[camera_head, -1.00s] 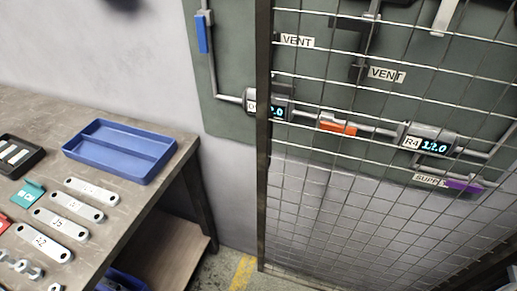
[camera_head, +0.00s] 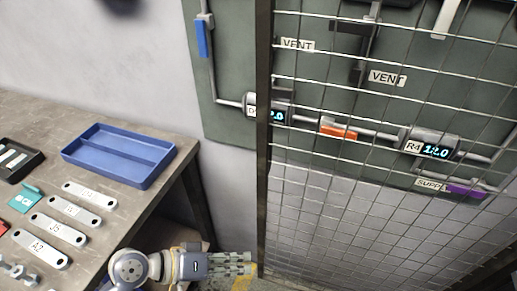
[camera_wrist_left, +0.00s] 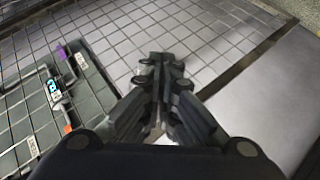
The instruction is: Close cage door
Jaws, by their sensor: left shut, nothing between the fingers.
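The cage door (camera_head: 264,150) is a wire mesh panel with a dark upright frame edge, filling the right half of the head view. A green panel with pipes and gauges shows through its mesh. My left gripper (camera_head: 250,262) is low in the head view, shut and empty, with its fingers pointing right toward the lower end of the dark upright. I cannot tell whether it touches the upright. In the left wrist view the closed fingers (camera_wrist_left: 160,66) are in front of the mesh (camera_wrist_left: 130,40) and its dark frame bar (camera_wrist_left: 243,64). My right gripper is not in view.
A workbench (camera_head: 110,222) stands at the left, with a blue tray (camera_head: 118,178) and several labelled metal brackets (camera_head: 54,230). Behind the mesh are a digital gauge (camera_head: 430,147), an orange handle (camera_head: 338,132) and a purple handle (camera_head: 465,191). A blue handle (camera_head: 201,37) is left of the upright.

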